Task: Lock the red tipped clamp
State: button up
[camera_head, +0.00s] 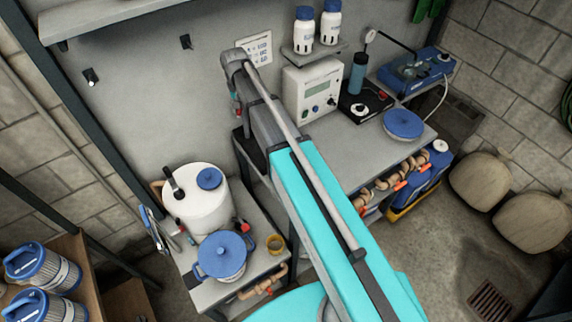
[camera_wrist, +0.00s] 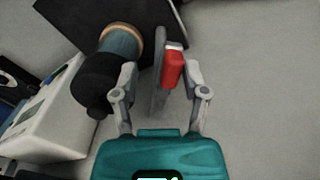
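The red tip (camera_wrist: 173,68) of the clamp is a red block on a flat grey lever (camera_wrist: 159,82) in the wrist view. The lever stands near upright beside a dark cylindrical fitting (camera_wrist: 100,75) with a tan ring. My gripper (camera_wrist: 161,69) is open, with one finger on each side of the lever and red tip. The red tip is closer to the right finger, and I cannot tell whether they touch. In the head view my arm covers most of the clamp area; small red and teal bits show beside it.
A white box (camera_wrist: 45,125) lies left of the fitting, and a dark panel (camera_wrist: 65,20) is behind it. In the head view, a white control box (camera_head: 312,90) and blue lid (camera_head: 403,123) are on the right bench. A white tank (camera_head: 196,205) stands lower left.

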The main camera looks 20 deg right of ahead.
notch_tip(320, 180, up, 14)
jog(key=d+n+p, duration=0.2)
jog(key=n+p, duration=0.1)
jog(key=p, duration=1.1)
jog(key=shift+m, duration=0.6)
jog(key=s+d+f+b, duration=0.2)
jog(key=s+f+b, duration=0.5)
jog(key=s+d+f+b, duration=0.3)
jog(key=s+f+b, duration=0.4)
jog(key=s, duration=0.1)
jog(key=s+d+f+b, duration=0.2)
jog(key=s+f+b, duration=0.5)
jog(key=shift+s+d+f+b, duration=0.2)
jog(key=shift+d+f+b, duration=0.1)
jog(key=shift+f+b, duration=0.05)
dwell(0.3)
